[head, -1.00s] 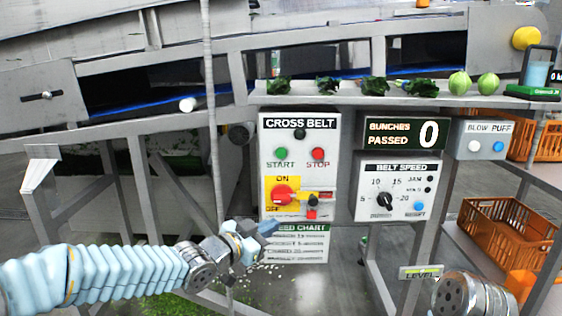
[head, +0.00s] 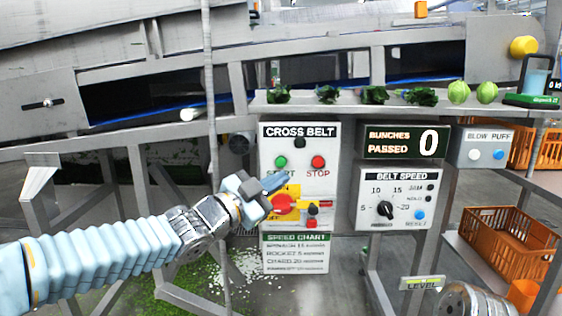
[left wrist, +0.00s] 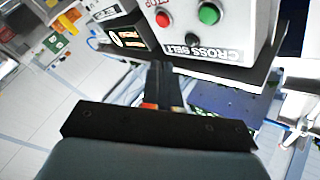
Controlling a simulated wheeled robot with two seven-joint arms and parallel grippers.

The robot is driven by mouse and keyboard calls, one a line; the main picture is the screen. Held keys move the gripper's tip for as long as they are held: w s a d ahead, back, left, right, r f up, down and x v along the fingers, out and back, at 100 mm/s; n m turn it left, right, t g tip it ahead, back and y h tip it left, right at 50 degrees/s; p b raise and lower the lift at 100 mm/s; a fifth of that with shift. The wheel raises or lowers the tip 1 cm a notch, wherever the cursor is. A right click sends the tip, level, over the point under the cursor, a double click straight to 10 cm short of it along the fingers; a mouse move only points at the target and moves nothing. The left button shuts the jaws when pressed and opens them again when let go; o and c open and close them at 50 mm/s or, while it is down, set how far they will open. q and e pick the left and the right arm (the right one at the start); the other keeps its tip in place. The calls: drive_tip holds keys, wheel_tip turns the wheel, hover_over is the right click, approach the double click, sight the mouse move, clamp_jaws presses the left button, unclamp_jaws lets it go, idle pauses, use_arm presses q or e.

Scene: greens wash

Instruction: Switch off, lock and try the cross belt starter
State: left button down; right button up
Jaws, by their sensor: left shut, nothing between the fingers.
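The cross belt starter (head: 325,150) is a white box with a green start button (head: 281,161), a red stop button (head: 318,162) and a yellow plate with a red rotary switch (head: 283,205). A small red and black piece (head: 313,212) sits at the switch's right. My left gripper (head: 276,183) is shut and empty in front of the box, between the start button and the switch, hiding part of the yellow plate. In the left wrist view the box (left wrist: 222,22) appears upside down beyond the fingers (left wrist: 160,85). The right gripper is out of view.
A speed chart (head: 296,252) hangs below the starter. To its right are the bunch counter (head: 402,139), belt speed panel (head: 397,198) and blow puff box (head: 484,146). Greens lie on the shelf above. Orange crates (head: 510,237) stand at right.

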sight(281, 162)
use_arm(q)
drive_tip(key=shift+w+p, duration=2.05)
drive_tip(key=shift+w, duration=1.6)
drive_tip(key=shift+w, duration=0.1)
drive_tip(key=shift+w+p, duration=0.3)
drive_tip(key=shift+p, duration=0.05)
